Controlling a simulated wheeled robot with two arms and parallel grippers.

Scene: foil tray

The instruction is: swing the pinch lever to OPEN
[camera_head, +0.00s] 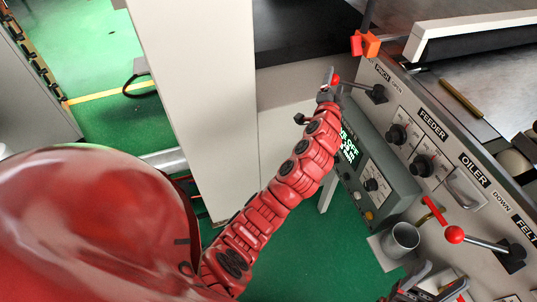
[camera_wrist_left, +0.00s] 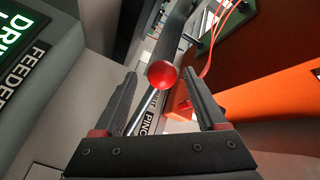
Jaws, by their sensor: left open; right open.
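The pinch lever has a red ball knob (camera_head: 336,78) and a thin rod running left from its black pivot on the sloped panel, beside the PINCH and OPEN label (camera_head: 389,78). My left gripper (camera_head: 329,80) is at the knob. In the left wrist view, the red knob (camera_wrist_left: 162,74) shows between the two open fingers of my left gripper (camera_wrist_left: 159,78), with gaps on both sides. The rod (camera_wrist_left: 143,112) runs down from it between the fingers. My right gripper (camera_head: 425,283) is open, partly in view at the bottom edge.
A second red-knobbed lever (camera_head: 454,234) sticks out lower on the panel, near my right gripper. An orange part (camera_head: 366,44) stands just above the pinch lever. A grey control box (camera_head: 378,165) with a green display and a metal cup (camera_head: 402,240) are below.

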